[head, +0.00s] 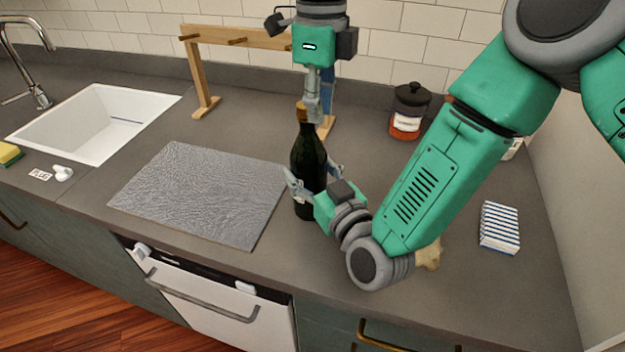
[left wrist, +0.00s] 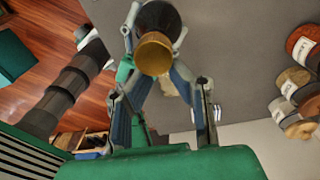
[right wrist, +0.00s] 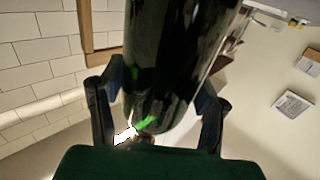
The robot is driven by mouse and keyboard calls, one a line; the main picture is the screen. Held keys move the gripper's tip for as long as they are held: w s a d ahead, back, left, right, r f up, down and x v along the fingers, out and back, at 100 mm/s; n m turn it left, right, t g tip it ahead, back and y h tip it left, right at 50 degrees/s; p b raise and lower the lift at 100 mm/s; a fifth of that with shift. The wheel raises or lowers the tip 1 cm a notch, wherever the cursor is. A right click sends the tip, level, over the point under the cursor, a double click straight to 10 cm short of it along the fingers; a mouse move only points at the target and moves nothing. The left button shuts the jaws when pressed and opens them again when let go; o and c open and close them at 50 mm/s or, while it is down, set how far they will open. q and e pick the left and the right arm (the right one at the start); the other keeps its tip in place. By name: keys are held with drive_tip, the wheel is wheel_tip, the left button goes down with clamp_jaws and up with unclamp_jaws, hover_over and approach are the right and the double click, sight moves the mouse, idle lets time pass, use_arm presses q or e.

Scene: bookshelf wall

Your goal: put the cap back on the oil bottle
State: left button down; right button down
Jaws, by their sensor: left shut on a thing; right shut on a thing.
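The dark green oil bottle (head: 308,165) stands upright on the grey counter. My right gripper (head: 312,182) is around its body and shut on it; the bottle also fills the middle of the right wrist view (right wrist: 175,60). The golden-brown cap (head: 301,113) is at the top of the bottle's neck, and it shows large in the left wrist view (left wrist: 154,54). My left gripper (head: 311,108) comes down from above and is shut on the cap. The cap hides the bottle's mouth, so I cannot tell how far it is seated.
A wooden rack (head: 240,37) stands behind the bottle. A textured grey board (head: 200,192) lies left of the bottle, with a white sink (head: 95,128) beyond.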

use_arm(q)
drive_tip(key=m, duration=0.1)
drive_tip(key=a+m, duration=0.1)
drive_tip(key=shift+m, duration=0.3)
drive_tip(key=shift+w, duration=0.1)
drive_tip(key=c, duration=1.4)
unclamp_jaws()
drive_tip(key=shift+a, duration=0.1)
drive_tip(key=shift+d+r, duration=0.15)
drive_tip(key=shift+d, duration=0.05)
wheel_tip(320, 180, up, 12)
drive_tip(key=shift+w, duration=0.2)
